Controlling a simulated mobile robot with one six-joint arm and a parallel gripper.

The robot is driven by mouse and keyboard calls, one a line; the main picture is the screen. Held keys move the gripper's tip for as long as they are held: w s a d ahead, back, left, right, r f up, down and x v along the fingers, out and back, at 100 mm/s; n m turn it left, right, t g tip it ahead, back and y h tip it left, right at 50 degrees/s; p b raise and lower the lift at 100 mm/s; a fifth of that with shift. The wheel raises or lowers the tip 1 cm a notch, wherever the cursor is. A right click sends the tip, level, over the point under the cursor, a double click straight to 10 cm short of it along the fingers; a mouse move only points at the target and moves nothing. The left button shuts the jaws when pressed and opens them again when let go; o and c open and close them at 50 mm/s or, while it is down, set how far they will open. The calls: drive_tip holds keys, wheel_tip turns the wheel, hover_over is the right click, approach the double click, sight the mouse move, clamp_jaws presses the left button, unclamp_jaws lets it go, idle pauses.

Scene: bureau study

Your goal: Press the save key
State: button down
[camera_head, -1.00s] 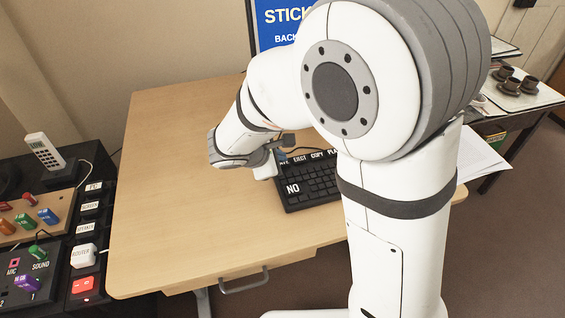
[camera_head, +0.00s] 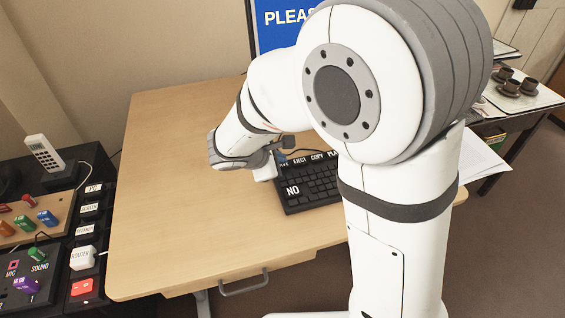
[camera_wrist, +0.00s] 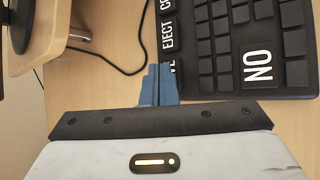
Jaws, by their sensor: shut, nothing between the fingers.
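The black keyboard (camera_head: 310,190) lies on the wooden desk, with large white labels on its keys. In the wrist view the keyboard (camera_wrist: 236,62) fills the upper right, with EJECT and NO readable. The save key (camera_wrist: 173,70) shows only the end of its label. My gripper's blue fingers (camera_wrist: 158,70) cover the rest of it. My gripper (camera_head: 281,157) is shut and empty, with its tips at or just over the save key's end of the label row. I cannot tell whether they touch it.
A monitor (camera_head: 277,28) with a blue screen reading "PLEAS" stands behind the keyboard, partly hidden by my arm. A black cable (camera_wrist: 112,65) curves behind the keyboard. The desk's left half (camera_head: 165,200) is clear. A panel of labelled switches (camera_head: 85,230) stands left of the desk.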

drive_tip(key=shift+r, duration=0.55)
wheel_tip(320, 180, up, 5)
drive_tip(key=p, duration=0.4)
drive_tip(key=shift+r, duration=0.1)
idle(0.6)
drive_tip(key=s+d+r+m+g+y+p, duration=0.1)
drive_tip(key=s+d+r+m+g+p, duration=0.3)
drive_tip(key=s+d+r+m+p, duration=0.75)
drive_tip(key=s+d+r+m+y+p, duration=0.1)
drive_tip(key=s+d+r+m+y, duration=0.2)
drive_tip(key=s+r+m, duration=0.3)
drive_tip(key=shift+s+d+r+m+g+y, duration=0.3)
drive_tip(key=shift+s+d+m+y, duration=0.1)
drive_tip(key=shift+m+y, duration=0.5)
